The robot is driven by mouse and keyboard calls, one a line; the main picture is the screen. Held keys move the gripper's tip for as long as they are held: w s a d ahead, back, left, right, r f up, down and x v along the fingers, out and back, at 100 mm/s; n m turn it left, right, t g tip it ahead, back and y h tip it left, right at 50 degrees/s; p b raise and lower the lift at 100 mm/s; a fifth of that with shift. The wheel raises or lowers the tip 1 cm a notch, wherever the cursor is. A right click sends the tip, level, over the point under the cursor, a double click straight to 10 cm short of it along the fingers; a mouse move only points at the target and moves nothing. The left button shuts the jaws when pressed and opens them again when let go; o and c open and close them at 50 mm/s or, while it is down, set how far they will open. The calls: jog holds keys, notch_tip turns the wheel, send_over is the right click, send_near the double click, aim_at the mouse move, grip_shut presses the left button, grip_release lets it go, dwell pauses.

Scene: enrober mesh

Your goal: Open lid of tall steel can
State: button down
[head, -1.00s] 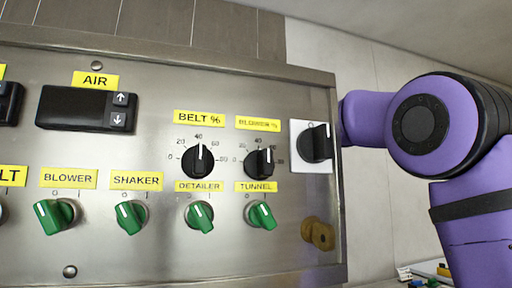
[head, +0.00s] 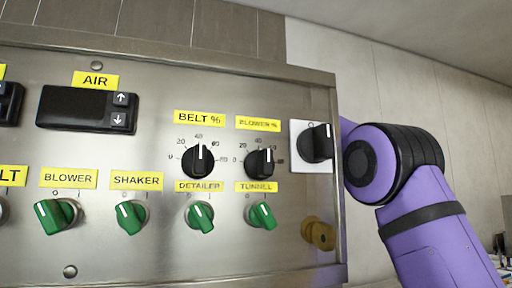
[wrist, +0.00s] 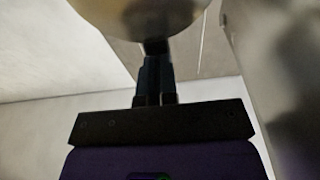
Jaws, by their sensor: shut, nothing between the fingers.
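In the wrist view, my gripper (wrist: 157,48) points up the picture with its dark fingers together and nothing between them. A smooth, rounded, tan-grey metallic thing (wrist: 140,15) fills the top edge, just beyond the fingertips and overlapping them in the picture. It may be part of the steel can or its lid, but I cannot tell which. I cannot tell whether the fingertips touch it. The head view shows no can, no lid and no gripper.
A steel control panel (head: 100,150) with knobs and green switches fills the left of the head view. A brass-coloured fitting (head: 320,235) sits at its lower right. A blurred grey surface (wrist: 285,80) stands close on the right in the wrist view.

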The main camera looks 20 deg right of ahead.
jog(key=shift+w+r, duration=0.1)
jog(key=shift+w+r+g, duration=0.2)
jog(key=shift+w+g, duration=0.3)
jog(key=shift+w, duration=0.5)
jog(key=shift+s, duration=0.1)
